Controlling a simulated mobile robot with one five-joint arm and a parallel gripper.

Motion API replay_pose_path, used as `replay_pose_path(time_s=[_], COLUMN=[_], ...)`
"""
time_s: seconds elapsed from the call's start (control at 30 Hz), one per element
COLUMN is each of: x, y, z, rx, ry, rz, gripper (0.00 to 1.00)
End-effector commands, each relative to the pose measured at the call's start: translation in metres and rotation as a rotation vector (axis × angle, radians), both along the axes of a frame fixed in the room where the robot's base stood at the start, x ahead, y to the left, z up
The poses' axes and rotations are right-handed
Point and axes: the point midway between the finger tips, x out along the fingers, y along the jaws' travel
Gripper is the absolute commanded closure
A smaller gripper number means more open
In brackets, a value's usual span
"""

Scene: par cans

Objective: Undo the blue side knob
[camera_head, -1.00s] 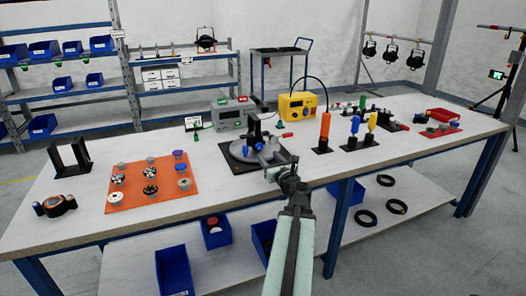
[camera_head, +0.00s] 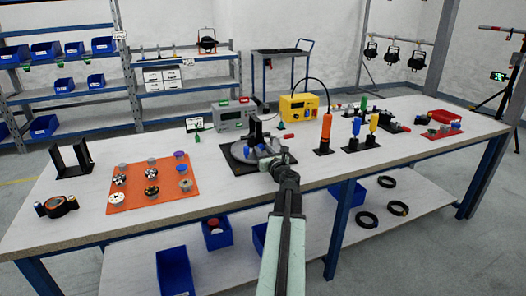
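A par can fixture (camera_head: 236,160) with a round grey plate and dark upright yoke sits on a black mat at the middle of the table. A small blue knob (camera_head: 247,152) shows at its left side. More blue shows near its right side, close to my gripper. My gripper (camera_head: 284,161) is at the front right of the fixture, its tip close to the fixture's right edge. Whether it touches cannot be told. The fingers are small, dark and end-on, so their opening is unclear. My forearm hides part of the table front.
An orange mat (camera_head: 140,204) with several knobs and parts lies left. An orange-handled tool (camera_head: 326,128) and blue and green drivers (camera_head: 356,127) stand right. A yellow unit (camera_head: 298,107) and grey unit (camera_head: 233,117) stand behind. Bare table lies front right.

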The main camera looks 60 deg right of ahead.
Motion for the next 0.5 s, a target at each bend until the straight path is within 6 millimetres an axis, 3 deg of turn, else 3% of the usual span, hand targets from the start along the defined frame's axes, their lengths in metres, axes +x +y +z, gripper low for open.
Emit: replay_pose_path(time_s=[0.17,0.5], x=[-0.0005,-0.0005], y=[-0.0003,-0.0001], z=[0.0,-0.0001], rx=[-0.027,-0.318], ry=[0.02,0.233], rz=[-0.001,-0.002], gripper=[1.0,1.0])
